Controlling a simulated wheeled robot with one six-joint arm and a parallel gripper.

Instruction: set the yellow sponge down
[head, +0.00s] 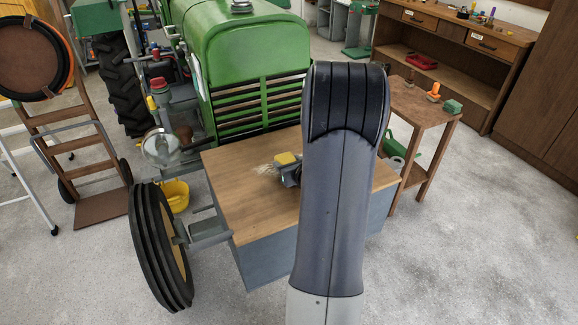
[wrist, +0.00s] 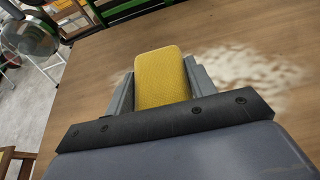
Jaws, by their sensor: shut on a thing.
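The yellow sponge (wrist: 160,80) is between the two fingers of my gripper (wrist: 160,85) in the wrist view. The fingers press on its left and right sides. In the head view the sponge (head: 287,159) shows as a small yellow block over the wooden top of the workbench (head: 235,190) in front of the tractor. My gripper (head: 290,175) is partly hidden there behind my arm. I cannot tell whether the sponge touches the wood. A pale, dusty patch (wrist: 245,72) lies on the wood to the right of the sponge in the wrist view.
The green tractor (head: 235,50) stands right behind the bench. A hand truck (head: 90,130) stands at the left. A small side table (head: 425,105) with an orange-handled tool and a green block is at the right. The bench's left part is bare.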

